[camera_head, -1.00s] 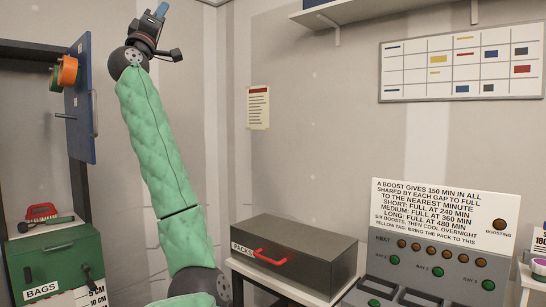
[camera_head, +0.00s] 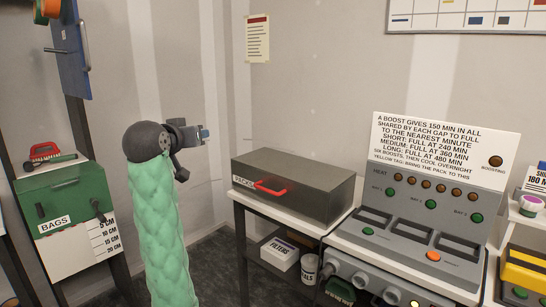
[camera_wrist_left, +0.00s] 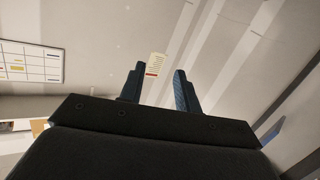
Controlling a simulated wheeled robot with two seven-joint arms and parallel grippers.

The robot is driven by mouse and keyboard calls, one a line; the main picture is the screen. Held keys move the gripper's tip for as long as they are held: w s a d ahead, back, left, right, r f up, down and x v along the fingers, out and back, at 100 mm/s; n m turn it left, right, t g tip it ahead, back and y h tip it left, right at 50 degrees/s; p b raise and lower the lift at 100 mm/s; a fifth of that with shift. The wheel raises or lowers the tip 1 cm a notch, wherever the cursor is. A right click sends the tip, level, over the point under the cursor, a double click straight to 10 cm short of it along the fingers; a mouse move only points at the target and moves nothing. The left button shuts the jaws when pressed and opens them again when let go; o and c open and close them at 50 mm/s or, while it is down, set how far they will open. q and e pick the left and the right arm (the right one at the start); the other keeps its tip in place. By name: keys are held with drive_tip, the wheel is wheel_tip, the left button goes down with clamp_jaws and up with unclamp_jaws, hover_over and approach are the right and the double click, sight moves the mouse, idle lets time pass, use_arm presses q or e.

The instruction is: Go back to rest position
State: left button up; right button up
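My left arm, in a green padded sleeve, stands upright at the left of the head view. Its wrist is bent so that my left gripper (camera_head: 203,134) points right, in front of the bare wall. In the left wrist view the two dark fingers of my left gripper (camera_wrist_left: 158,84) stand apart with nothing between them but the distant wall and a notice. My right gripper is not in either view.
A dark box labelled PACKS (camera_head: 295,185) with a red handle stands on a bench right of my arm. A grey charging station (camera_head: 420,225) is at the right. A green BAGS box (camera_head: 65,205) is at the left. The wall space between is clear.

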use_arm(q)
drive_tip(key=s+d+f+g, duration=0.2)
drive_tip(key=s+f, duration=0.5)
drive_tip(key=f, duration=0.6)
drive_tip(key=s+d+f+m+g+y, duration=0.1)
drive_tip(key=s+f+g, duration=0.1)
drive_tip(key=s+f, duration=0.8)
drive_tip(key=s+d+f+g, duration=0.2)
drive_tip(key=s+f, duration=0.2)
drive_tip(key=f, duration=1.2)
drive_tip(key=s+f+g, duration=0.3)
drive_tip(key=s+f, duration=0.8)
drive_tip(key=s, duration=0.3)
drive_tip(key=s+d+f+g+p, duration=0.1)
drive_tip(key=s+f+g, duration=0.3)
drive_tip(key=s+f, duration=0.7)
drive_tip(key=s, duration=0.3)
drive_tip(key=shift+d+f+m, duration=0.15)
drive_tip(key=shift+f+m, duration=0.15)
drive_tip(key=shift+m, duration=0.1)
drive_tip(key=shift+s, duration=0.15)
